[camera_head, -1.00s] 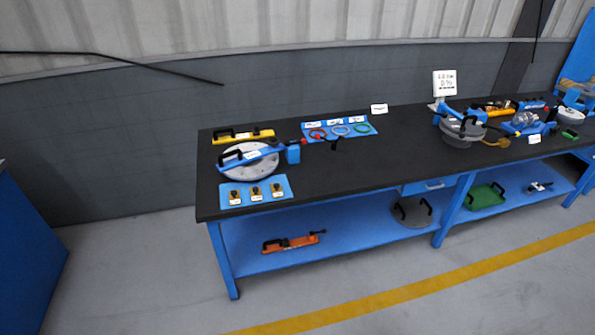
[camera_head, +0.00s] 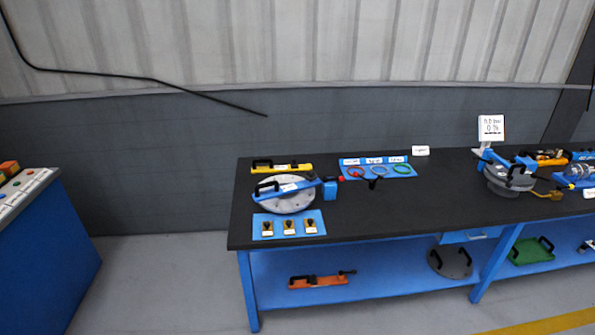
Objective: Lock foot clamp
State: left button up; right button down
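No part is labelled legibly as the foot clamp, so I cannot tell which one it is. On the left of the black-topped bench (camera_head: 420,215) lies a round grey flanged plate (camera_head: 288,203) with a blue bar (camera_head: 300,186) with a black handle across it. A blue block (camera_head: 330,190) with a red tip sits at its right. A blue mat (camera_head: 275,236) in front holds three yellow-and-black clamp-like pieces (camera_head: 289,227). A grey shell-like part (camera_head: 508,181) with blue arms stands on the bench's right side. Neither of my grippers is in view.
A yellow bar (camera_head: 293,168) and a blue tray (camera_head: 396,161) of coloured rings lie at the back. A sign (camera_head: 491,128) stands at right. An orange tool (camera_head: 318,281) and grey disc (camera_head: 450,262) lie on the lower shelf. A blue cabinet (camera_head: 45,260) stands left; floor between is clear.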

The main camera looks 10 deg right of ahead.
aim_at(325, 180)
jog(key=i+l+u, duration=0.45)
jog(key=l+u, duration=0.15)
jog(key=i+l+u, duration=0.3)
jog(key=l, duration=0.25)
jog(key=i+l, duration=0.1)
jog(key=l, duration=0.3)
jog(key=i+l, duration=0.15)
jog(key=l, duration=0.3)
jog(key=i+l+u, duration=0.1)
jog(key=l, duration=0.3)
jog(key=i+l, duration=0.1)
jog(key=l, duration=0.3)
